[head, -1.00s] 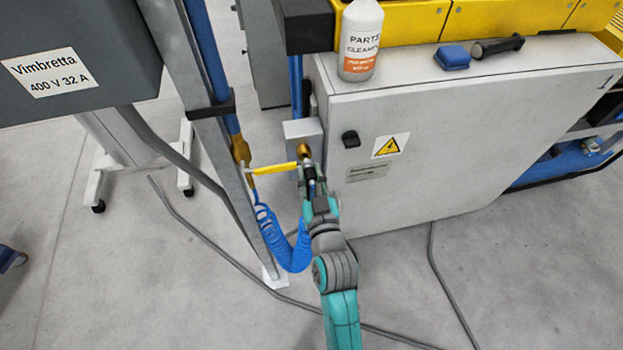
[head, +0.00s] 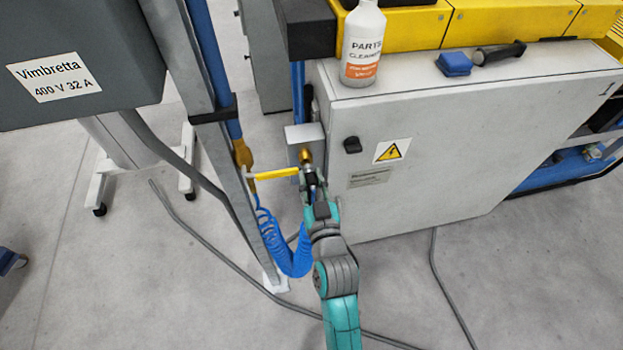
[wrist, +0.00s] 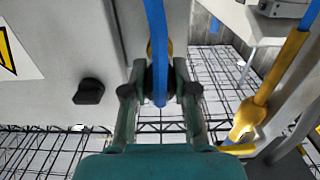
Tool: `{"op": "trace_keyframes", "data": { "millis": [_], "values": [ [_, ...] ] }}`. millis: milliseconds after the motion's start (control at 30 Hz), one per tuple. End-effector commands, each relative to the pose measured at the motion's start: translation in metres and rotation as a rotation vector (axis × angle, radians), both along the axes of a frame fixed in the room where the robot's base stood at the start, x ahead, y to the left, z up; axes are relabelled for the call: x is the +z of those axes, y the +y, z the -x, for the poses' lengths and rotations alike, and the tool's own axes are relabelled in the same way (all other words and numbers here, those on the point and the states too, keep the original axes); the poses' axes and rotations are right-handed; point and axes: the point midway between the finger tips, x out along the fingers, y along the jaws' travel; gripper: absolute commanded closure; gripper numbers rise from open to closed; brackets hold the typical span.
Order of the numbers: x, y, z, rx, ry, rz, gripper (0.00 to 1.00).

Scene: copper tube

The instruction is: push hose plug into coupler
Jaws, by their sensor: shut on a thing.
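The brass coupler (head: 305,156) sticks out below a grey box beside the white cabinet. Part of it shows as brass behind my fingers in the wrist view (wrist: 151,48). My gripper (head: 309,180) is just below the coupler, shut on the hose plug. The plug is mostly hidden between the fingers, with a dark part at the fingertips in the wrist view. The blue hose (wrist: 155,45) runs across the front of my fingers there. Its coiled part (head: 285,250) hangs to the left of my arm. I cannot tell whether plug and coupler touch.
A brass valve (head: 243,155) with a yellow lever (head: 277,173) sits on the blue pipe, the lever reaching close to my gripper's left. The white cabinet (head: 440,150) stands close on the right, with a black knob (head: 352,145). Grey cables lie on the floor.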

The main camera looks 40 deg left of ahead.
Motion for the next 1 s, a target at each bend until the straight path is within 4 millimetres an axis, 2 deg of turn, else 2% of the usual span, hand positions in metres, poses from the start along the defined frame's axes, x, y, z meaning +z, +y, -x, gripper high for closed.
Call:
{"op": "trace_keyframes", "data": {
  "millis": [1000],
  "values": [
    [0.0001,0.0055,-0.0047,0.0,0.0,0.0,1.0]
  ]
}}
